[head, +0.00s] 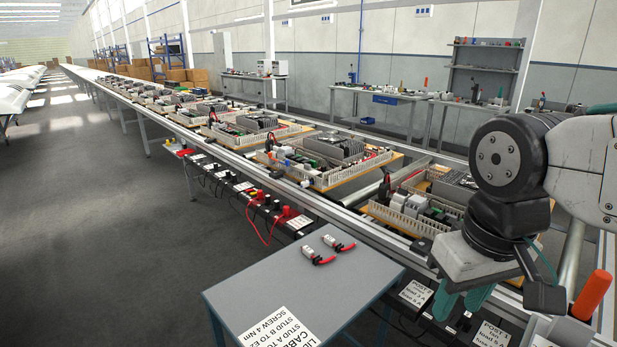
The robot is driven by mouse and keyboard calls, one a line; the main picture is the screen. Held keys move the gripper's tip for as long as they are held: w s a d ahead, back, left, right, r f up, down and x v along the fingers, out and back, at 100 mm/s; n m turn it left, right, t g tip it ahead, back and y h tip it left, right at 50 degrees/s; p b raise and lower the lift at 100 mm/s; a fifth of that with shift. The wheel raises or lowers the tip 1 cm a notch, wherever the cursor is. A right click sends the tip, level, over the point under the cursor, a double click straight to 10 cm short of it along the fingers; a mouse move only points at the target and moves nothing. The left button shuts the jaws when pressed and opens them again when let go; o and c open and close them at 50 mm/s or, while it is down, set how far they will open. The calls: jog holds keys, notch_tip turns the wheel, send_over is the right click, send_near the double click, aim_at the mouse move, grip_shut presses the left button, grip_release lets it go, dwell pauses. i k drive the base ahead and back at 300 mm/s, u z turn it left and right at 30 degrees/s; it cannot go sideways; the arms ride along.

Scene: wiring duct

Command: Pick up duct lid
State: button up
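I cannot make out a separate duct lid in the head view. Cream slotted wiring duct (385,213) edges the nearest panel (430,205) on the conveyor, partly hidden behind my arm. My gripper (461,302) hangs at the lower right, in front of the conveyor's near edge, with its teal fingers pointing down. The fingers look apart, with nothing visible held between them.
More panels (325,160) line the conveyor. An orange handle (591,294) stands right of my gripper. The floor at left is clear.

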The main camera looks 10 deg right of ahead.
aim_at(306, 168)
jog(key=u, duration=0.4)
jog(key=k, duration=0.95)
jog(key=u, duration=0.9)
jog(key=i, duration=4.1)
jog(key=z, duration=0.55)
jog(key=i, duration=1.45)
jog(key=z, duration=1.45)
jog(key=i, duration=0.9)
jog(key=z, duration=1.35)
jog(key=i, duration=0.6)
jog(key=z, duration=0.3)
